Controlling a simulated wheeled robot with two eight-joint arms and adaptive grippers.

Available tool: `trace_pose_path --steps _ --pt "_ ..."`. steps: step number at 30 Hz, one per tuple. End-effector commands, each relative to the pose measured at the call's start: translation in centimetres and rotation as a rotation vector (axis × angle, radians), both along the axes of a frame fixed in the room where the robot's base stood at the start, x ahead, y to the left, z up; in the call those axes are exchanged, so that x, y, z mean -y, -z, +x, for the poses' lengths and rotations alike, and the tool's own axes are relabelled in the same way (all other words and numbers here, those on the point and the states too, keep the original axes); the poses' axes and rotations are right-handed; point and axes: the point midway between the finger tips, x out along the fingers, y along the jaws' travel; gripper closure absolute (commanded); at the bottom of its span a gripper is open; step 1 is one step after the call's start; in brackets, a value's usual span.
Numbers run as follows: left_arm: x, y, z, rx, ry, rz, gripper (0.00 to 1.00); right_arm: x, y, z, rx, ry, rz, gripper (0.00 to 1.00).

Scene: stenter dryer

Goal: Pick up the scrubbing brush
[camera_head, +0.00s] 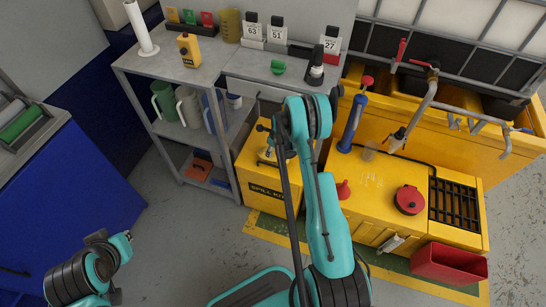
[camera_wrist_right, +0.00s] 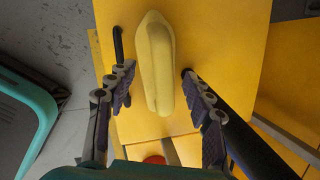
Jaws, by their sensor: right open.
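The scrubbing brush shows in the right wrist view as a long, pale yellow, rounded body (camera_wrist_right: 156,62) on a flat yellow surface (camera_wrist_right: 215,55). Its bristles are not visible. My right gripper (camera_wrist_right: 158,78) is open, with one dark ridged finger on each side of the brush and a gap to both. In the head view my right arm reaches over the yellow spill kit box (camera_head: 252,165), and the arm hides much of the box top and the gripper.
A grey shelf (camera_head: 190,68) with jugs and bottles stands left of the box. A yellow unit (camera_head: 375,178) with a red funnel, red cap and black grate stands right. A red bin (camera_head: 449,263) is at its front. A thin dark rod crosses beside my right arm.

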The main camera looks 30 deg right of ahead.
Motion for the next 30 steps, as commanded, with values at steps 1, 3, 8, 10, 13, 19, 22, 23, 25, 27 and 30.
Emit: trace_pose_path --steps 1,3,8,10,13,19,22,23,25,27,30 --pt "0.0 0.9 0.0 0.000 0.000 0.000 1.00 0.2 1.2 0.3 0.000 0.000 0.000 0.48" --pt "0.0 1.7 0.0 0.000 0.000 0.000 1.00 0.6 2.3 0.7 0.000 0.000 0.000 0.48" --pt "0.0 2.3 0.0 0.000 0.000 0.000 1.00 0.5 3.9 1.2 0.000 -0.001 0.000 0.48" --pt "0.0 2.2 0.0 0.000 0.000 0.000 1.00 0.5 3.8 1.2 0.000 -0.001 0.000 0.48" --pt "0.0 2.1 0.0 0.000 0.000 0.000 1.00 0.5 3.7 1.2 0.000 -0.001 0.000 0.48" --pt "0.0 2.1 0.0 0.000 0.000 0.000 1.00 0.5 3.7 1.2 0.000 -0.001 0.000 0.93" --pt "0.0 2.1 0.0 0.000 0.000 0.000 1.00 0.5 3.7 1.2 0.000 -0.001 0.000 1.00" --pt "0.0 2.1 0.0 0.000 0.000 0.000 1.00 0.5 3.7 1.2 0.000 -0.001 0.000 1.00" --pt "0.0 2.1 0.0 0.000 0.000 0.000 1.00 0.5 3.7 1.2 0.000 -0.001 0.000 1.00" --pt "0.0 2.1 0.0 0.000 0.000 0.000 1.00 0.5 3.7 1.2 0.000 -0.001 0.000 1.00" --pt "0.0 2.1 0.0 0.000 0.000 0.000 1.00 0.5 3.7 1.2 0.000 -0.001 0.000 1.00"
